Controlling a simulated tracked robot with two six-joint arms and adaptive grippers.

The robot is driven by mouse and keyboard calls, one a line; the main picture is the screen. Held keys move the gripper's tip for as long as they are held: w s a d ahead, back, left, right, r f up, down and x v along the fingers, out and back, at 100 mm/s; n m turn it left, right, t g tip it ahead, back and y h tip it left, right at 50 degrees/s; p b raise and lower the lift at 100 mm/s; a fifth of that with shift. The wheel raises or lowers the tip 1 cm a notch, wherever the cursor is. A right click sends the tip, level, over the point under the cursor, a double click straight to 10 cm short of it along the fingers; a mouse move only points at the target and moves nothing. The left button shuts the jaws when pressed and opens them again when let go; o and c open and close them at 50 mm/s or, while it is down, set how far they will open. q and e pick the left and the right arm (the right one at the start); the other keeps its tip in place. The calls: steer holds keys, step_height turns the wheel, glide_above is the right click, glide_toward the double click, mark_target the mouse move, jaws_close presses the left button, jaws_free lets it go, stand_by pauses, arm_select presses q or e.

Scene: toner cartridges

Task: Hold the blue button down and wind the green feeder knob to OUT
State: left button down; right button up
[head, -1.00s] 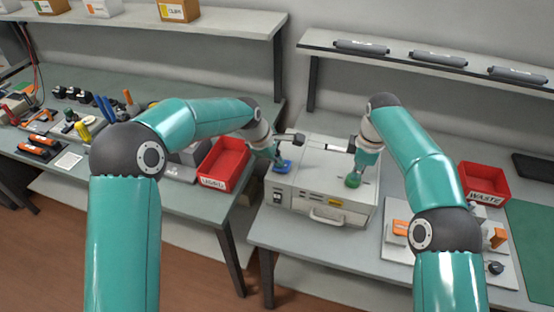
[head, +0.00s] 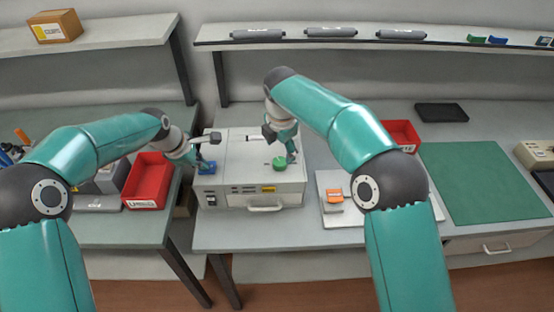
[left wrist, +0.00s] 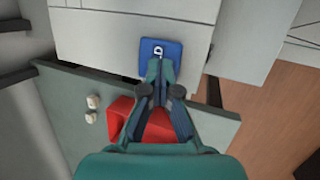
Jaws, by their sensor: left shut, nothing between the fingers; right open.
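The blue button (head: 207,168) is on the left of the top of the light grey machine (head: 232,178). My left gripper (head: 200,162) is shut with its tips at the button; the left wrist view shows the closed tips (left wrist: 160,72) overlapping the near edge of the blue square (left wrist: 158,48), which bears a white mark. Whether the button is pressed down cannot be told. The green knob (head: 279,164) is on the right of the machine's top. My right gripper (head: 291,157) is open, its fingers just right of the knob; contact is unclear.
A red bin (head: 150,182) stands left of the machine, and another red bin (head: 402,133) is partly behind my right arm. A pale board with an orange part (head: 333,197) lies to the right. A shelf with grey cartridges (head: 330,32) runs behind.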

mark_target(280, 161)
steer(key=s+r+n+t, duration=0.2)
steer(key=s+r+n, duration=0.15)
steer(key=n, duration=0.65)
steer(key=x, duration=1.1)
steer(key=shift+w+a, duration=0.2)
steer(key=shift+w, duration=0.1)
steer(key=shift+c, duration=0.3)
steer(key=c, duration=1.1)
